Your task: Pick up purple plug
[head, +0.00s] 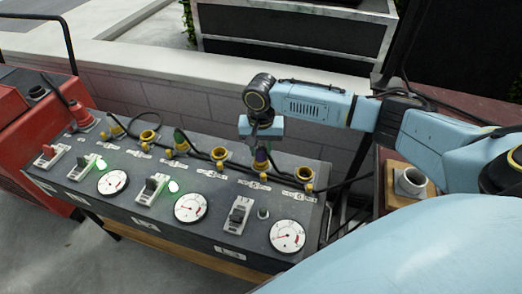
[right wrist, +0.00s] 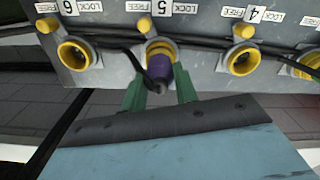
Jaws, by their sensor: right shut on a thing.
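The purple plug (head: 261,158) sits at a yellow-rimmed socket near the right end of the dark panel (head: 200,190). In the right wrist view the purple plug (right wrist: 160,68) is at the socket under label 5, with a black cable beside it. My right gripper (head: 261,147) comes down on the plug from above. In the right wrist view its green fingers (right wrist: 160,90) are on either side of the plug and shut on it. How deep the plug sits in the socket cannot be told. My left gripper is not in view.
Open yellow sockets flank the plug, under label 6 (right wrist: 77,54) and label 4 (right wrist: 243,58). Another dark plug (head: 180,138) stands farther left. Black cables run along the sockets. Switches and round gauges (head: 287,236) line the panel's front. A low wall (head: 200,110) stands behind.

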